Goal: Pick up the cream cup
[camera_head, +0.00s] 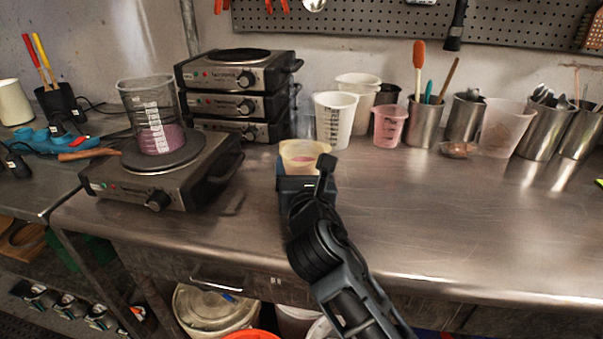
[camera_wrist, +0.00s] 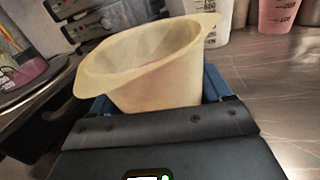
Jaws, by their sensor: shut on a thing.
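The cream cup (camera_head: 304,153) is at the middle of the steel counter in the head view, with something pinkish inside it. In the wrist view the cream cup (camera_wrist: 160,75) fills the middle, slightly tilted in the picture, with its rim and pouring lip showing. My gripper (camera_head: 305,180) reaches it from the front. My gripper also shows in the wrist view (camera_wrist: 160,105), shut on the cup's lower body with blue fingers at either side. The cup's base is hidden, so I cannot tell whether it touches the counter.
A hotplate (camera_head: 160,172) with a clear beaker (camera_head: 150,110) of pink liquid stands at left. Stacked hotplates (camera_head: 237,90), a white measuring cup (camera_head: 334,120), a pink cup (camera_head: 389,126) and steel utensil pots (camera_head: 424,124) stand behind. The counter (camera_head: 470,215) at right is clear.

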